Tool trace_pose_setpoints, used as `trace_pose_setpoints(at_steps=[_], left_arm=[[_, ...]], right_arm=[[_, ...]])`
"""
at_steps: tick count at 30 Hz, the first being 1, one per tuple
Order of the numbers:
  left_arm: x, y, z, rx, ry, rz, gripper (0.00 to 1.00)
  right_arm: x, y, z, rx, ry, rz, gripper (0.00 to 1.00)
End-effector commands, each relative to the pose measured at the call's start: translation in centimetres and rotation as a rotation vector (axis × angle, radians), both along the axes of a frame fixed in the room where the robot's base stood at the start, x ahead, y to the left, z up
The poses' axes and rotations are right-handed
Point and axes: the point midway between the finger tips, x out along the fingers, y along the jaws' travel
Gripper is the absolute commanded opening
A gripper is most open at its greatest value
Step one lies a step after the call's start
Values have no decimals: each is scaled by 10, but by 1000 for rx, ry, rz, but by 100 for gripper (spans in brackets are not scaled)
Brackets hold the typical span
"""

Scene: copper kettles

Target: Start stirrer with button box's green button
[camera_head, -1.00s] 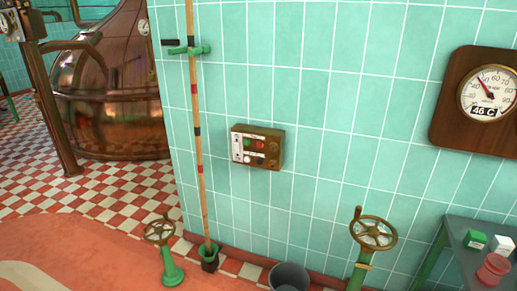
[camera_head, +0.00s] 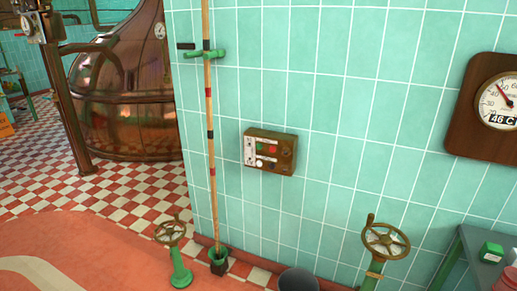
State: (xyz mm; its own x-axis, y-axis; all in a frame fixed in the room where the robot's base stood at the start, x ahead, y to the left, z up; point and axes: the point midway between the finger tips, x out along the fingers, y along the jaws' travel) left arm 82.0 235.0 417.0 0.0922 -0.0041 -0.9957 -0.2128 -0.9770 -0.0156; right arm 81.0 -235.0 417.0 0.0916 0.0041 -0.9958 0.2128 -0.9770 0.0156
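The button box (camera_head: 285,155) is a small brown box fixed on the turquoise tiled wall, near the middle of the camera_head view. Its front carries a white label strip on the left, a green button (camera_head: 260,147) at upper left, a red button (camera_head: 273,149) beside it, and a white button (camera_head: 259,163) below. A dark spot sits at lower right of the panel. Neither of my grippers is in the picture. The stirrer itself cannot be made out; a large copper kettle (camera_head: 125,95) stands at the left.
A wooden pole (camera_head: 209,120) stands upright left of the box, held by a green bracket (camera_head: 207,54). Two valve handwheels (camera_head: 171,232) (camera_head: 386,241) stand before the wall, with a dark bucket (camera_head: 298,280) between. A dial thermometer (camera_head: 490,108) and a table (camera_head: 462,262) are at right. Checkered floor is clear at left.

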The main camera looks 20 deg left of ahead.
Motion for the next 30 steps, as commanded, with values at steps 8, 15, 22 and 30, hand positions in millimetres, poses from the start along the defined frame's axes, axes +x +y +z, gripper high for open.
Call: trace_pose_setpoints(at_steps=[8, 15, 22, 30], left_arm=[[0, 0, 0, 0, 1, 0, 0], [0, 0, 0, 0, 1, 0, 0], [0, 0, 0, 0, 1, 0, 0], [0, 0, 0, 0, 1, 0, 0]], right_arm=[[0, 0, 0, 0, 0, 0, 43], [0, 0, 0, 0, 1, 0, 43], [0, 0, 0, 0, 1, 0, 43], [0, 0, 0, 0, 1, 0, 43]])
